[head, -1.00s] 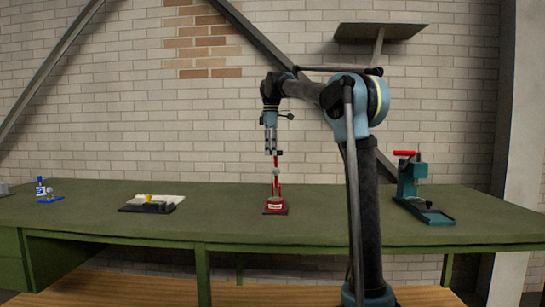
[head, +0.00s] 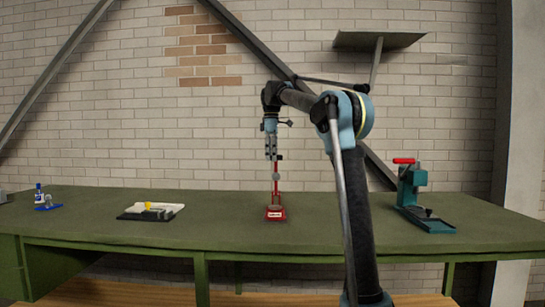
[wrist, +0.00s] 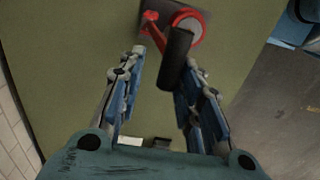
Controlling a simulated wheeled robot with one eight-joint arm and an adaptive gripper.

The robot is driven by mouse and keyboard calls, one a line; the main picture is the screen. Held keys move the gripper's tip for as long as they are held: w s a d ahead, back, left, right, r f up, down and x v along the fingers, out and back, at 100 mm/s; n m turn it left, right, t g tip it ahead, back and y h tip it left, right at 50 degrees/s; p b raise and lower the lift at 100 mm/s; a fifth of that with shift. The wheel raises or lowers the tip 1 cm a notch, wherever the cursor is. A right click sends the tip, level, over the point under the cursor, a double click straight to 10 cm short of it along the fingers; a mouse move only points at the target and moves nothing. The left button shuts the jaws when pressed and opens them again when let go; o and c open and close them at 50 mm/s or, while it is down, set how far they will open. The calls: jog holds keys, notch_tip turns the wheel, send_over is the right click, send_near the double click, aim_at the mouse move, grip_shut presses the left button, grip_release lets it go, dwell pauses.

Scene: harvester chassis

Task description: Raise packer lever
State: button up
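A red upright device (head: 276,213) stands on the middle of the green bench, with a thin red post rising from its base. I take it to be the packer. In the wrist view its red ring (wrist: 190,22) and dark base show at the top. A black cylindrical grip (wrist: 175,60), seemingly the lever's handle, lies between my fingers, closer to the right one. My gripper (wrist: 165,72) is open around this grip, with a gap on the left. In the head view my gripper (head: 272,156) points down just above the red post. Contact with the grip cannot be told.
A teal press with a red handle (head: 412,195) stands to the right on the bench (head: 345,225). A dark tray with a white cloth and yellow piece (head: 150,212) lies to the left. Bench beside the red device is clear.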

jog(key=shift+o, duration=0.4)
jog(key=shift+w+d+f, duration=0.25)
jog(key=shift+w+f, duration=0.1)
jog(key=shift+w, duration=0.35)
jog(key=shift+s+r, duration=0.25)
jog(key=shift+s, duration=0.1)
jog(key=shift+s+a, duration=0.15)
notch_tip(320, 180, up, 12)
dwell(0.5)
